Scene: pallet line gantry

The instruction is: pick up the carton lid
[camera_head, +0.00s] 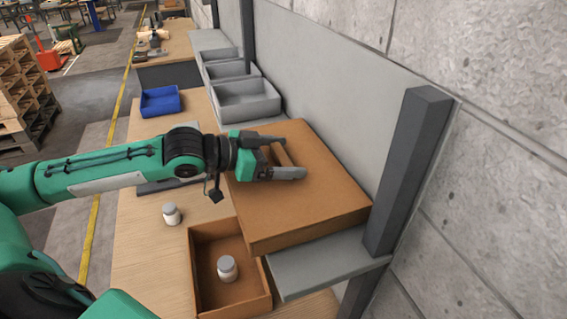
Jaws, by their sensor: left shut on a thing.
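The carton lid (325,205) is a flat brown square with a light bar-shaped handle (281,155) on top. My left gripper (290,157) reaches in from the left over the lid and is shut on this handle. The lid is beside and behind the open brown carton (262,304), over a grey shelf (325,265). I cannot tell whether the lid touches the shelf. The carton stands open on the wooden table with a white, grey-capped jar (228,270) inside. My right gripper is not in view.
Another white jar (171,214) stands on the wooden table (150,265) left of the carton. A blue bin (160,103) and grey bins (245,103) are farther back. A dark post (410,170) and grey back panel (330,95) bound the right side.

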